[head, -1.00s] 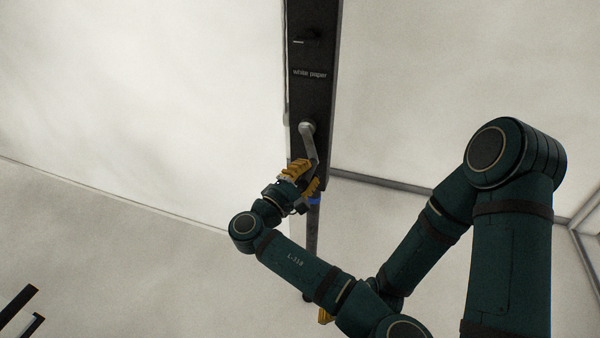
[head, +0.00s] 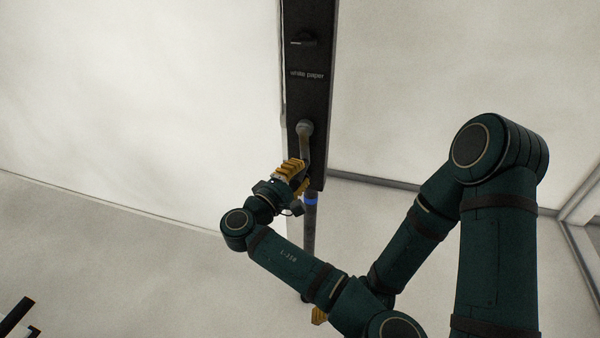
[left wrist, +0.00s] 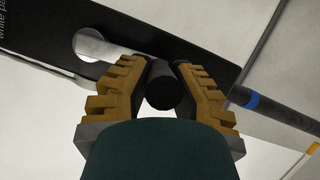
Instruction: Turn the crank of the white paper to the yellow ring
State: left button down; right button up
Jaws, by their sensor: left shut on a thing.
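The grey crank (head: 305,143) hangs down from its round hub on a dark upright, below the label "white paper" (head: 307,75). My left gripper (head: 298,177) is shut at the crank's lower end. In the left wrist view its ridged yellow fingers (left wrist: 161,88) flank the dark round crank handle (left wrist: 163,92). A blue ring (head: 311,200) circles the dark pole below the upright. A small yellow piece (head: 319,316) shows near the pole's lower end, partly behind my arm. I cannot tell whether it is the yellow ring. My right gripper cannot be made out.
A large white sheet (head: 130,110) fills the left, close to my gripper. Grey frame bars (head: 400,183) cross behind on the right. Dark objects (head: 17,318) lie at lower left.

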pick_arm(q)
jog(key=shift+w+a+r, duration=0.1)
jog(key=shift+a+r, duration=0.05)
jog(key=shift+r, duration=0.1)
jog(key=c, duration=0.8)
grip_release()
jog(key=shift+f, duration=0.15)
jog(key=v, duration=1.2)
